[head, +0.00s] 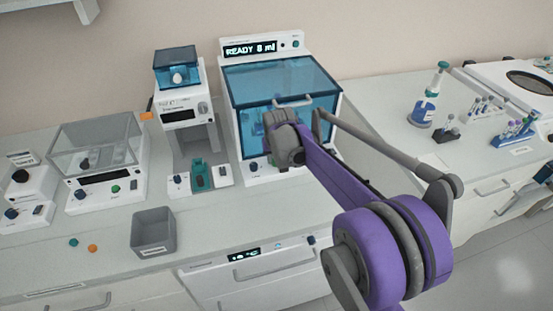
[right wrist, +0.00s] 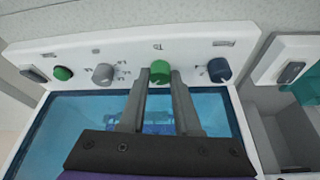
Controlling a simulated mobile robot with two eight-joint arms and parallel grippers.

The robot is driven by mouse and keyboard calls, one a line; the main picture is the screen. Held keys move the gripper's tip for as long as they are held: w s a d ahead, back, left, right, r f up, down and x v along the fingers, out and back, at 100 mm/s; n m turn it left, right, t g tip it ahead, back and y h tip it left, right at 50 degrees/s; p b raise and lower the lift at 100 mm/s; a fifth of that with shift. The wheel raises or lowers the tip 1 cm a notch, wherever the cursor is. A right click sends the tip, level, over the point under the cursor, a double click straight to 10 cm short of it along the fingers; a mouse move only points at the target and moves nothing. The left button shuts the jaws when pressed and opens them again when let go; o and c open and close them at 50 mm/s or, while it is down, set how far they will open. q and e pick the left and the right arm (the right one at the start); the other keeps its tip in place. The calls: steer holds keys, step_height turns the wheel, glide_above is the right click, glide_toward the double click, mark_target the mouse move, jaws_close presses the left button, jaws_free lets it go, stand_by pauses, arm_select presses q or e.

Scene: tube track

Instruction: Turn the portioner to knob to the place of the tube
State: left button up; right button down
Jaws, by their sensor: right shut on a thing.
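A white machine (head: 295,47) with a blue see-through cover and a display reading "READY 8 ml" stands at the back centre; it appears to be the portioner. In the right wrist view its front panel (right wrist: 128,50) carries a green knob (right wrist: 160,72), a grey knob (right wrist: 103,74) and a blue knob (right wrist: 219,70). My right gripper (right wrist: 159,80) is shut on the green knob, one finger on each side. In the head view my right wrist hides the fingers and most of that panel. A tube inside cannot be made out clearly. My left gripper is not in view.
Left of the machine stands a white device (head: 182,112) with a teal holder (head: 202,175) in front. Farther left is a clear-lidded box (head: 97,143). A grey bin (head: 153,232) stands near the front edge. Tube racks (head: 515,137) and a bottle (head: 424,108) stand at right.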

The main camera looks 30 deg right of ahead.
steer(key=m+h, duration=0.1)
steer(key=m, duration=0.2)
steer(key=shift+w+a+m+g, duration=0.1)
steer(key=shift+m+g, duration=0.2)
steer(key=shift+g, duration=0.1)
steer(key=shift+m+g+h, duration=0.5)
steer(key=shift+m, duration=1.1)
steer(key=c, duration=0.6)
jaws_free()
steer(key=shift+r, duration=0.1)
steer(key=v, duration=1)
steer(key=shift+a+r+p, duration=0.25)
steer(key=shift+r+p, duration=0.05)
steer(key=shift+r, duration=0.05)
